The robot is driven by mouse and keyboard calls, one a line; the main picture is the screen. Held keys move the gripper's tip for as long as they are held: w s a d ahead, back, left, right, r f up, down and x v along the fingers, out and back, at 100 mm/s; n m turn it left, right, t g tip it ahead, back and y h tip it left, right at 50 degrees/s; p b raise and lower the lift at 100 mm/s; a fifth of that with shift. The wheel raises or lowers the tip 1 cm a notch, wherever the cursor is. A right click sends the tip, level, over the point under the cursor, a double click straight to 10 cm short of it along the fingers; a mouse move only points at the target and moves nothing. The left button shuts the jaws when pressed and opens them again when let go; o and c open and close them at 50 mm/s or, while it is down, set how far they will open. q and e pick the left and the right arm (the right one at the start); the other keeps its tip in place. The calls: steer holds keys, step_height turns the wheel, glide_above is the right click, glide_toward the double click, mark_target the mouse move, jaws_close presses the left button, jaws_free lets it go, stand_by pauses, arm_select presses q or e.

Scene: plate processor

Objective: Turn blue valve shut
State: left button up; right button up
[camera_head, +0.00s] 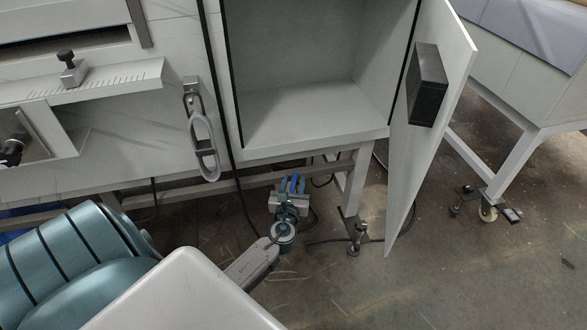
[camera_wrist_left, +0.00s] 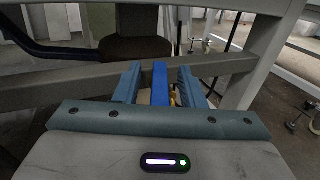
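The blue valve handle (camera_head: 294,184) is low under the open cabinet, beside the frame leg. In the left wrist view the blue handle (camera_wrist_left: 160,84) stands upright between the two fingers. The valve body is mostly hidden behind the gripper; a small yellow part (camera_wrist_left: 173,97) shows beside the handle. My right gripper is not in view.
The cabinet (camera_head: 310,115) above has its door (camera_head: 430,120) hanging open to the right. A frame leg (camera_head: 358,180) and a crossbar (camera_wrist_left: 80,84) stand close to the gripper. Dark cables hang and lie nearby.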

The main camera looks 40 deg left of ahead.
arm_select(q)
steer(key=v, duration=1)
steer(key=shift+s+d+p, duration=0.25)
steer(key=shift+s+p, duration=0.05)
steer(key=shift+p, duration=0.1)
